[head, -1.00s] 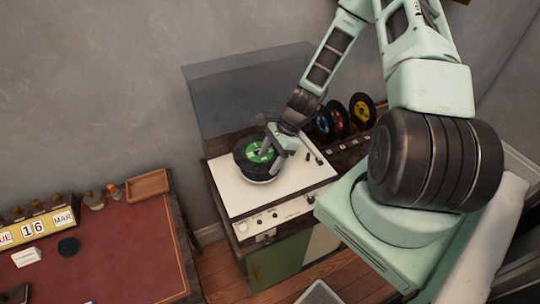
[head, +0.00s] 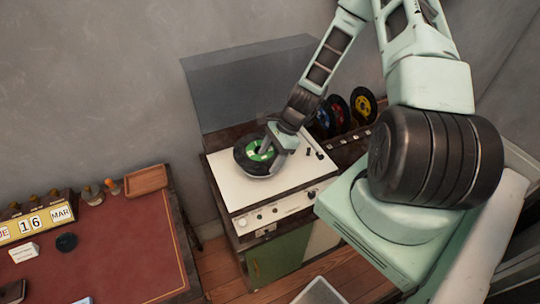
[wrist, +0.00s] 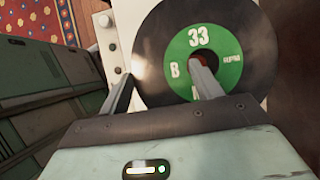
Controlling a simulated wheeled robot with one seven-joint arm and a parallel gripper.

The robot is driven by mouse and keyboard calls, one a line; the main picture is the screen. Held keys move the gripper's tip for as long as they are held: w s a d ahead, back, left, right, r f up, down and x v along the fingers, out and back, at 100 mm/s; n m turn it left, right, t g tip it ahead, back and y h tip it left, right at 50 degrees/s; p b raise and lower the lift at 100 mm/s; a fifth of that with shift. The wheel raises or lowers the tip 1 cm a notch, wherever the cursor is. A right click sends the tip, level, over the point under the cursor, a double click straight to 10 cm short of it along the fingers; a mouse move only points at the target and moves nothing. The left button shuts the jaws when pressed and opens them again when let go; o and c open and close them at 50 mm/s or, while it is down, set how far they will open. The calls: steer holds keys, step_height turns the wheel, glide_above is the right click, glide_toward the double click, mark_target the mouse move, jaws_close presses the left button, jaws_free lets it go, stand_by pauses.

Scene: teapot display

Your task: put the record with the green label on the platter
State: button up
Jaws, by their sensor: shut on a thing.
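The record with the green label (head: 251,164) is low over the white-topped record player (head: 232,190), at the platter's place. The platter is almost wholly hidden under it, and I cannot tell whether the two touch. My gripper (head: 272,151) is shut on this record. In the wrist view the black record (wrist: 160,45) shows its green label with "33". There, one finger of my gripper (wrist: 163,68) is outside the record's left rim and the other reaches over the label to the centre hole.
Several records with coloured labels (head: 363,103) stand in a rack right of the player. A clear raised lid (head: 240,85) is behind it. A red-topped desk (head: 110,240) with a calendar (head: 32,223) is at the left.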

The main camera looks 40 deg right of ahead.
stand_by(0.8)
steer(key=o, duration=1.1)
steer(key=shift+o, duration=0.2)
steer(key=shift+d, duration=0.1)
steer(key=b+v, duration=0.3)
steer(key=v, duration=1.4)
steer(key=shift+r, duration=0.15)
